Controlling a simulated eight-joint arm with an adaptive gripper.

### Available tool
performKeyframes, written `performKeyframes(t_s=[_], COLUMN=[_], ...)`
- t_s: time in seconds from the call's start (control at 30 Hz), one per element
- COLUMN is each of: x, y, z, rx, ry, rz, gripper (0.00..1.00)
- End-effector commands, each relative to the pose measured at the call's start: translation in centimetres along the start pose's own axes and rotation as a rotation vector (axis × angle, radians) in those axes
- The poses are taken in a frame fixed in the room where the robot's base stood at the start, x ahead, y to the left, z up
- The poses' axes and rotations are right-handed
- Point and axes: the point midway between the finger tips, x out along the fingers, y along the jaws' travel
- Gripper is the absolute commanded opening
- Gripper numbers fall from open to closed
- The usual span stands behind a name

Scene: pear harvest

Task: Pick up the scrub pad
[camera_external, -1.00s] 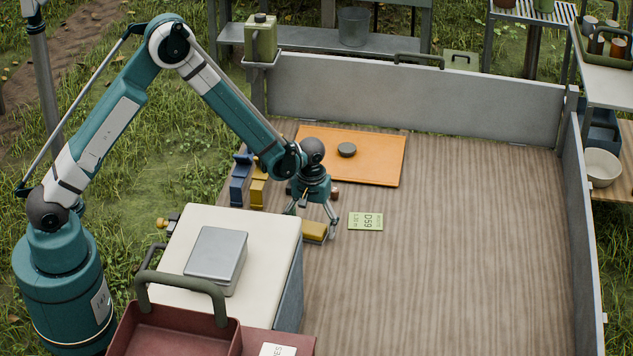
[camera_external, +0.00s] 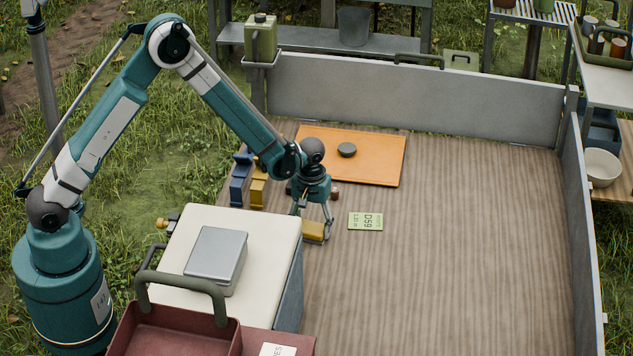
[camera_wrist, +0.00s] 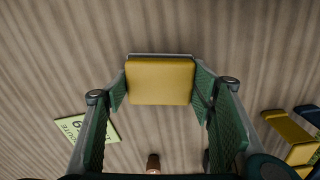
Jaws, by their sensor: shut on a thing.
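The scrub pad (camera_wrist: 160,82) is a yellow block with a thin grey layer along its far edge in the wrist view. It also shows in the external view (camera_external: 313,231), low on the wooden deck beside the white-topped box. My gripper (camera_wrist: 160,85) is shut on it, with a green textured finger pad against its left and right sides. In the external view my gripper (camera_external: 313,225) points down at the deck. I cannot tell whether the pad still touches the deck.
A green label card (camera_external: 365,221) lies right of my gripper. Blue and yellow blocks (camera_external: 258,189) stand to its left. An orange board (camera_external: 372,164) with a dark round object (camera_external: 347,150) lies behind. A white-topped box (camera_external: 262,222) stands close in front. The deck's right side is clear.

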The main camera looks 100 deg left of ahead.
Motion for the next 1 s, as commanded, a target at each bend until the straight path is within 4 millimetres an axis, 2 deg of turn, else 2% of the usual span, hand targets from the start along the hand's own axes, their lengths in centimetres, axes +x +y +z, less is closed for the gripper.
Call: performKeyframes(t_s=[0.27,0.8,1.0], x=[-1.0,-8.2,-9.7], y=[0.0,0.0,0.0], z=[0.0,0.0,0.0], rx=[0.0,0.0,0.0], ry=[0.0,0.0,0.0], rz=[0.0,0.0,0.0], gripper=[0.42,0.42,0.42])
